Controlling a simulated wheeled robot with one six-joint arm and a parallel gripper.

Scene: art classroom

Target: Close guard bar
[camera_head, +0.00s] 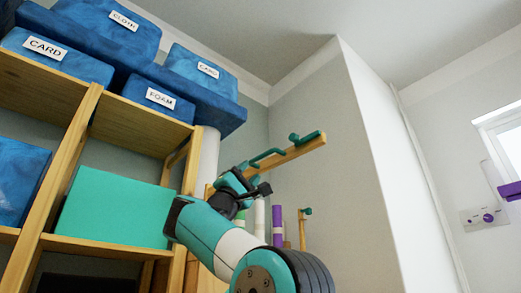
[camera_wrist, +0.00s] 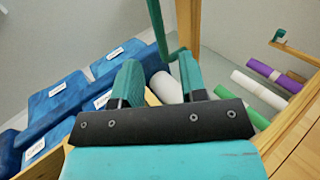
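A wooden beam (camera_head: 292,153) sticks out high on the rack right of the shelf, with thin teal bars on it. I take the bent teal bar (camera_wrist: 157,22) as the guard bar; it also shows along the beam in the head view (camera_head: 266,154). In the wrist view it runs down from the top edge and bends toward the right fingertip. My gripper (camera_wrist: 160,75) is open, its two teal fingers apart with no object clearly held between them. In the head view my gripper (camera_head: 250,186) is just below the beam. Whether a finger touches the bar cannot be told.
A wooden shelf (camera_head: 66,170) with blue boxes (camera_head: 115,22) on top and a teal box (camera_head: 115,208) inside stands close on the left. Purple (camera_head: 277,222) and white rolls (camera_head: 259,218) stand behind my arm. A wall corner is at right; the air between is free.

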